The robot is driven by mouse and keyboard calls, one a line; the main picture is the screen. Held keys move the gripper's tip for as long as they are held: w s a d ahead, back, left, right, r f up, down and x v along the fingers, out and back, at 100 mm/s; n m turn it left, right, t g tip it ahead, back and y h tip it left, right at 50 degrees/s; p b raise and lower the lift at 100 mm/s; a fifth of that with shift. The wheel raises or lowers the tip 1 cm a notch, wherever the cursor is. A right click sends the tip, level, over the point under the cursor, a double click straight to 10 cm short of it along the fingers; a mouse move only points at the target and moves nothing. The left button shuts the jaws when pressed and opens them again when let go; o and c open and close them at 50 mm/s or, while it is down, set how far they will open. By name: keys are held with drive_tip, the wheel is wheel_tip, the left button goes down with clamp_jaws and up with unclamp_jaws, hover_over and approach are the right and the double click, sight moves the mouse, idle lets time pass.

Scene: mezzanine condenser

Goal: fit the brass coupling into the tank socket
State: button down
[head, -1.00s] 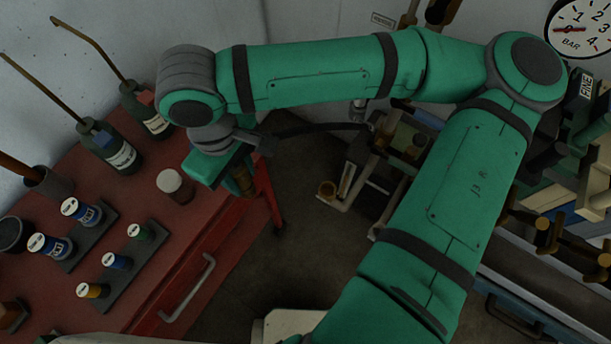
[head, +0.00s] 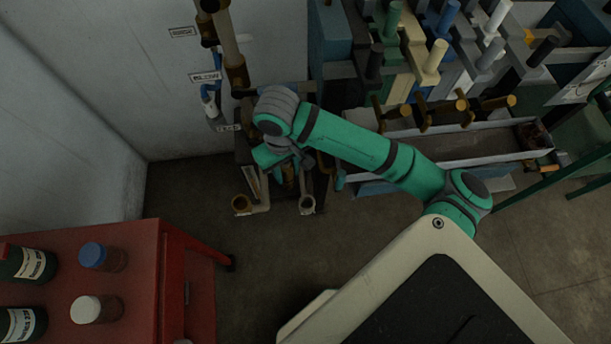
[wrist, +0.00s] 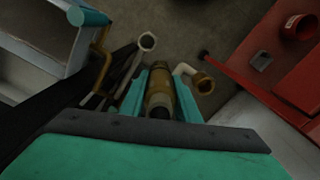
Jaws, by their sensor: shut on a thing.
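My gripper (wrist: 161,95) is shut on the brass coupling (wrist: 159,98), a stepped brass-coloured cylinder between its two green fingers in the wrist view. In the head view my gripper (head: 288,172) is above the pipework by the wall, and the coupling is mostly hidden by the wrist. Two open pipe ends stand near it: a pale one (wrist: 147,41) beyond the fingers to the left, and a brass-rimmed one (wrist: 204,83) to the right. In the head view they show as a pale end (head: 307,205) and a brass end (head: 241,204). I cannot tell which is the tank socket.
A red bench (head: 110,235) with bottles and jars (head: 97,257) stands at the lower left. Valves with coloured handles (head: 437,55) and a pale trough (head: 470,147) lie to the right. A vertical pipe (head: 228,50) runs up the wall. The floor between is clear.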

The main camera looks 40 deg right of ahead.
drive_tip(key=s+d+f+m, duration=0.2)
drive_tip(key=s+d+f, duration=0.1)
drive_tip(key=d+f, duration=0.1)
drive_tip(key=f, duration=1.7)
drive_tip(key=shift+d+f, duration=0.15)
drive_tip(key=shift+d, duration=0.05)
drive_tip(key=shift+f, duration=0.15)
drive_tip(key=c, duration=1.3)
unclamp_jaws()
drive_tip(key=shift+c, duration=0.2)
